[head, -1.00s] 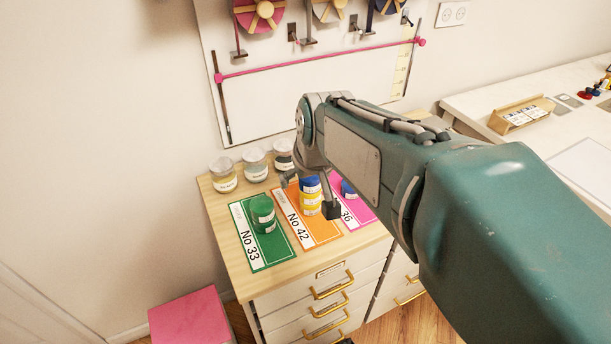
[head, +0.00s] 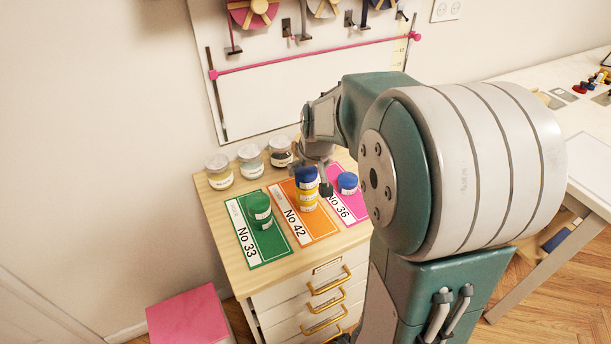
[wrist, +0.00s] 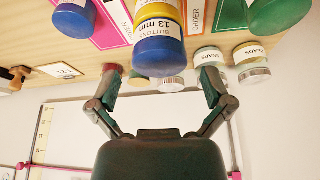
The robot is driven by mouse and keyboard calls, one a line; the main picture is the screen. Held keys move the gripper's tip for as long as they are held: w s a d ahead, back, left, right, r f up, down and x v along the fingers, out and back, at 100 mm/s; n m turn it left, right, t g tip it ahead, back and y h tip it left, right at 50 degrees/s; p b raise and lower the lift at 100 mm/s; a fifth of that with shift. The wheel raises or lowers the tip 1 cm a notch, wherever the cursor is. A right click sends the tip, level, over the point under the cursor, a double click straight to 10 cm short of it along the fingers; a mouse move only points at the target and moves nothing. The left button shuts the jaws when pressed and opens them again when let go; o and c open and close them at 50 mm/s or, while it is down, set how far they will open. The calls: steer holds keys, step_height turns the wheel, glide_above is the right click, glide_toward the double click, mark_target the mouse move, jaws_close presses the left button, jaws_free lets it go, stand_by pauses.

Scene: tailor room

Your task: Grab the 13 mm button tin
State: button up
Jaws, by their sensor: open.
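On the orange No 42 card (head: 322,228), a blue-topped tin (head: 307,176) stands in a stack on a yellow tin (head: 308,200). In the wrist view the blue tin (wrist: 160,52) carries a white label reading "BUTTONS 13 mm". My gripper (head: 312,181) is at the stack's back right in the head view, partly hidden by the tins and my arm. In the wrist view my gripper (wrist: 160,76) is open, with one finger on each side of the blue lid. No contact with the tin is visible.
A green tin (head: 260,212) stands on the green No 33 card to the left, and a blue tin (head: 347,183) on the pink No 36 card to the right. Three labelled jars (head: 250,160) line the back. A pink-topped box (head: 188,318) is on the floor.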

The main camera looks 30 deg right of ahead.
mark_target(306, 172)
steer(key=x, duration=0.4)
steer(key=shift+w+d+f, duration=0.1)
steer(key=shift+w+f, duration=0.1)
steer(key=shift+w, duration=0.15)
steer(key=c, duration=1)
